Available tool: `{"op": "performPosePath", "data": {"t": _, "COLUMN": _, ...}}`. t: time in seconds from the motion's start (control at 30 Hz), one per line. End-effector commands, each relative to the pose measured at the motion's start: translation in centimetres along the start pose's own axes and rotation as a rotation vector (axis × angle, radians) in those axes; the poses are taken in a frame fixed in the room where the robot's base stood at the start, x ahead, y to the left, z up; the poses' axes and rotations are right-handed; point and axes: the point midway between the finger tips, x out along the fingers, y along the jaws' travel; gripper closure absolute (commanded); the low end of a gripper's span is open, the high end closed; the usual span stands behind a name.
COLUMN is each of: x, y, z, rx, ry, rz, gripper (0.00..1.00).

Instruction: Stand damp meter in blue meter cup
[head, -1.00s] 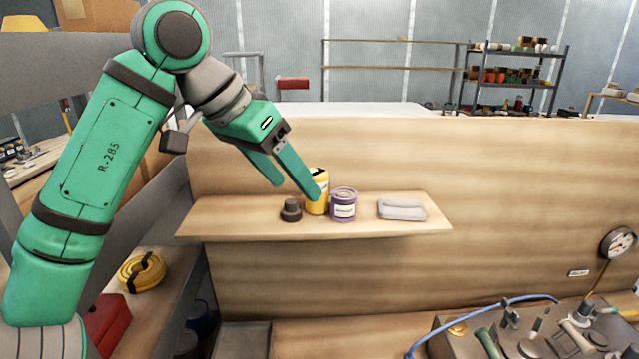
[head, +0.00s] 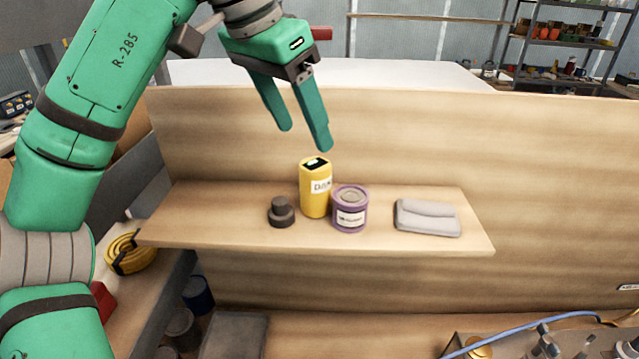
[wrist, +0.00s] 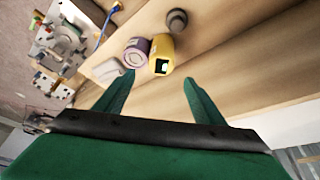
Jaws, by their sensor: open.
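The damp meter is a yellow upright block (head: 315,190) with a black top and a partly readable label, standing on the wooden shelf. It also shows in the wrist view (wrist: 161,54), ahead of the fingers. My gripper (head: 303,138) is open and empty, above and slightly left of the meter, apart from it. In the wrist view my gripper's fingers (wrist: 158,84) are spread, with the meter beyond them. I cannot make out a meter cup for certain; a dark blue cylinder (head: 198,294) stands low at the left, below the shelf.
The shelf (head: 230,238) also holds a dark stepped knob (head: 281,212) left of the meter, a purple labelled tin (head: 350,210) close at its right, and a folded grey cloth (head: 427,217). A yellow coil (head: 128,255) lies lower left. A panel rises behind the shelf.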

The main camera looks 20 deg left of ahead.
Motion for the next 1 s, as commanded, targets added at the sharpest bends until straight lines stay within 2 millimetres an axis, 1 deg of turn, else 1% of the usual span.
{"op": "performPosePath", "data": {"t": 0.03, "x": 0.8, "y": -0.1, "z": 0.1, "rx": -0.001, "ry": 0.0, "rz": 0.001, "gripper": 0.37}}
{"op": "performPosePath", "data": {"t": 0.1, "x": 1.8, "y": -0.1, "z": 0.1, "rx": -0.001, "ry": -0.001, "rz": 0.0, "gripper": 0.37}}
{"op": "performPosePath", "data": {"t": 0.33, "x": 3.9, "y": 0.0, "z": 0.0, "rx": 0.002, "ry": -0.001, "rz": 0.0, "gripper": 0.37}}
{"op": "performPosePath", "data": {"t": 0.6, "x": 7.4, "y": -0.2, "z": 0.1, "rx": 0.004, "ry": -0.001, "rz": 0.001, "gripper": 0.37}}
{"op": "performPosePath", "data": {"t": 0.73, "x": 8.1, "y": -0.2, "z": 0.0, "rx": 0.004, "ry": 0.001, "rz": 0.002, "gripper": 0.37}}
{"op": "performPosePath", "data": {"t": 0.93, "x": 8.1, "y": -0.2, "z": 0.0, "rx": 0.004, "ry": 0.001, "rz": 0.002, "gripper": 0.37}}
{"op": "performPosePath", "data": {"t": 0.97, "x": 8.1, "y": -0.2, "z": 0.0, "rx": 0.004, "ry": 0.001, "rz": 0.002, "gripper": 0.42}}
{"op": "performPosePath", "data": {"t": 1.0, "x": 8.1, "y": -0.2, "z": 0.0, "rx": 0.004, "ry": 0.001, "rz": 0.002, "gripper": 0.51}}
